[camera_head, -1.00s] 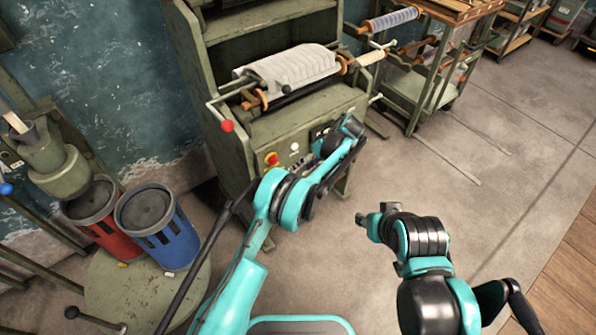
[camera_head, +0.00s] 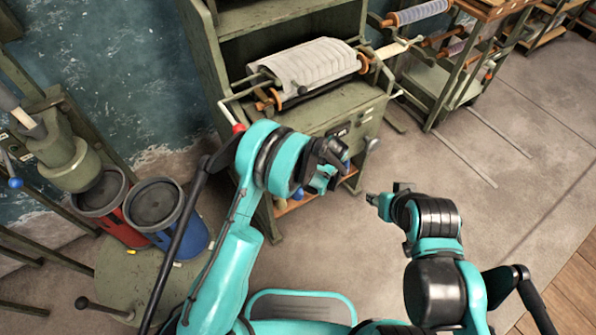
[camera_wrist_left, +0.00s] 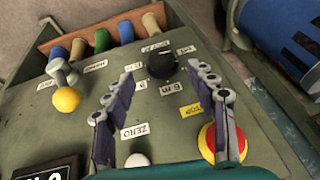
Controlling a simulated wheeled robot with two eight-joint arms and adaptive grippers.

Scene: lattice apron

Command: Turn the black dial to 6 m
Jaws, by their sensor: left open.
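The black dial (camera_wrist_left: 162,65) is on the green control panel (camera_wrist_left: 62,128) in the left wrist view. Small white labels surround it; one beside it appears to read 6 m (camera_wrist_left: 168,88). Which way the dial points is too small to tell. My left gripper (camera_wrist_left: 160,78) is open, its two fingers on either side of the line to the dial, with the dial just beyond the tips. Contact is not visible. In the head view my left gripper (camera_head: 330,165) is at the machine's front and the dial is hidden. My right gripper (camera_head: 374,199) is over clear floor, away from the panel.
The panel also has a red-and-yellow stop button (camera_wrist_left: 224,142), a white button (camera_wrist_left: 138,160) and a yellow-knobbed lever (camera_wrist_left: 66,99). A wooden tray (camera_wrist_left: 88,29) holds several coloured pegs. Blue (camera_head: 185,240) and red (camera_head: 118,230) bins stand left.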

